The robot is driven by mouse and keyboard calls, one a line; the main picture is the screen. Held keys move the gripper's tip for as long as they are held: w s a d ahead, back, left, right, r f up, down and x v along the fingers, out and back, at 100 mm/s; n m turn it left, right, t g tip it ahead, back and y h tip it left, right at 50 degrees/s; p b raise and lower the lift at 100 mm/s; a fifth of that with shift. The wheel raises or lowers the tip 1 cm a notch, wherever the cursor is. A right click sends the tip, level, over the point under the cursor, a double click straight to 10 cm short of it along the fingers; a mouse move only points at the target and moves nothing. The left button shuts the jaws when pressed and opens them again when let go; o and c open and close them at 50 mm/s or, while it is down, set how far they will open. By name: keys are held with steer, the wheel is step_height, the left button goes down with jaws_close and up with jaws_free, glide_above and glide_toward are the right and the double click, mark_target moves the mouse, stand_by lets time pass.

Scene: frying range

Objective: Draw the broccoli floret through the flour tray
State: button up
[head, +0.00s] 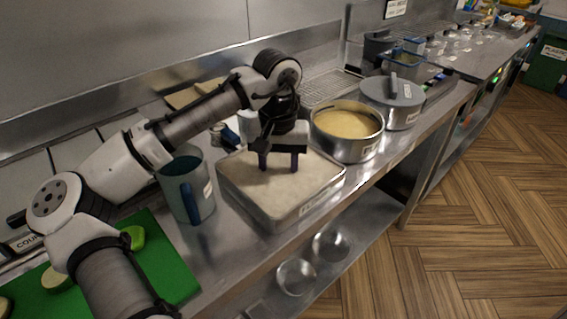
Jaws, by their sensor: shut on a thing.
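The flour tray (247,208) is a shallow rectangular metal tray, labelled on its front wall and filled with pale flour, on the steel counter. My gripper (279,168) points down over the middle of the tray, its dark fingertips at or just in the flour. The fingers stand somewhat apart and are shut on the broccoli floret. The floret itself cannot be made out; it is hidden at the fingertips or in the flour.
A grey-blue jug (187,187) stands close left of the tray. A green board (172,266) with cut vegetable pieces lies at the front left.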

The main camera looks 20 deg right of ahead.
mark_target(280, 171)
steer(key=shift+a, duration=0.55)
steer(key=shift+d+p, duration=0.55)
steer(key=shift+d, duration=0.15)
steer(key=shift+r, duration=0.1)
step_height(280, 171, up, 8)
steer(key=p, duration=0.7)
steer(key=shift+p, duration=0.4)
step_height(280, 171, up, 3)
steer(key=p, duration=0.3)
